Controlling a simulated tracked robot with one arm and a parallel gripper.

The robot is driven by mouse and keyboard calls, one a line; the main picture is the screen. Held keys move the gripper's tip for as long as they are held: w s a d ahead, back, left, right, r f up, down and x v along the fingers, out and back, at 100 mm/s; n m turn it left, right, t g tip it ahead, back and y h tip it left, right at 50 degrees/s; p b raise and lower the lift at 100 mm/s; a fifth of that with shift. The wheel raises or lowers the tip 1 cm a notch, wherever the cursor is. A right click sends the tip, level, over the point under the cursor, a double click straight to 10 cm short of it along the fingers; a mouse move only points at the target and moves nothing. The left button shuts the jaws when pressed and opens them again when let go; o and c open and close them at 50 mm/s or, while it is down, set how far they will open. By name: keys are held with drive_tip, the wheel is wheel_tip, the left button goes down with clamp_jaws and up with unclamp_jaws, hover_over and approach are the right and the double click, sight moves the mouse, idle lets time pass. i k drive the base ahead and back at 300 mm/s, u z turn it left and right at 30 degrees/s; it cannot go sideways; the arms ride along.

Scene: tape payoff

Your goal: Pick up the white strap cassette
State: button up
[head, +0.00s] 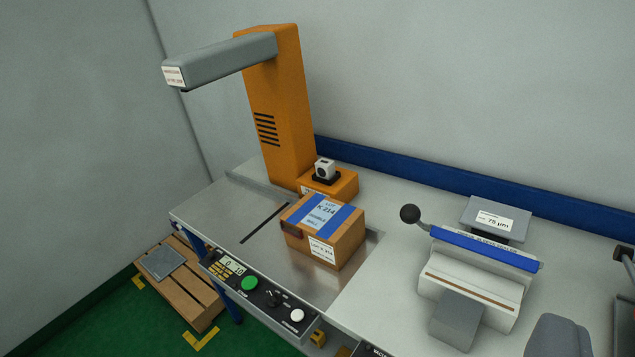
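A small white block with a dark round mark (325,168), which looks like the white strap cassette, sits in a black holder (326,180) on a low orange block (342,187) at the foot of the orange column. It looks upright, and nothing is touching it from above. The cardboard box in front does not cover it. I cannot make out my gripper in the head view.
A taped cardboard box (337,250) stands on the metal bench plate (225,212) in front of the cassette. An orange column (275,110) with a grey overhead arm (220,62) rises behind left. A blue-and-white sealer (470,290) with a ball-ended lever (410,214) stands right.

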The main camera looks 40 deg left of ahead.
sight(324, 168)
drive_tip(key=k, duration=1)
drive_tip(key=u, duration=0.5)
drive_tip(key=i, duration=0.8)
drive_tip(key=u, duration=0.8)
drive_tip(key=i, duration=1.45)
drive_tip(key=z, duration=0.45)
drive_tip(key=i, duration=0.55)
drive_tip(key=z, duration=0.4)
